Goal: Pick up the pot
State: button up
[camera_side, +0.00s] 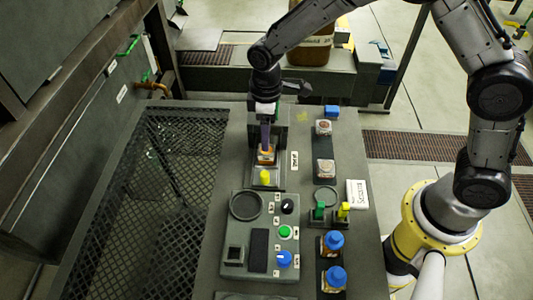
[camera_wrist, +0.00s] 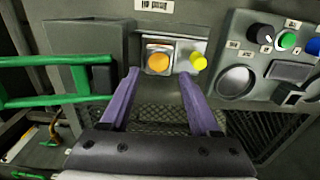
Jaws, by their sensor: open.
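A small squarish pot (camera_wrist: 158,57) with a round orange face sits in a recess of the dark grey machine in the wrist view. In the side view the pot (camera_side: 266,157) is partly hidden by my gripper. My gripper (camera_wrist: 159,75) is open, its two purple fingers pointing at the pot, one towards each side. The fingers (camera_side: 265,141) also show in the side view, right by the pot. I cannot tell whether they touch it. Nothing is seen held.
A yellow knob (camera_wrist: 198,62) sticks out close beside the pot. A control panel (camera_side: 233,209) with buttons stands nearby. Blue-capped jars (camera_side: 333,241) and small pots (camera_side: 325,168) stand on the bench's right. Green bars (camera_wrist: 45,83) lie left in the wrist view.

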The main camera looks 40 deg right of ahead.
aim_at(267, 154)
jog(key=shift+d+f, duration=0.1)
jog(key=shift+f, duration=2.9)
grip_shut()
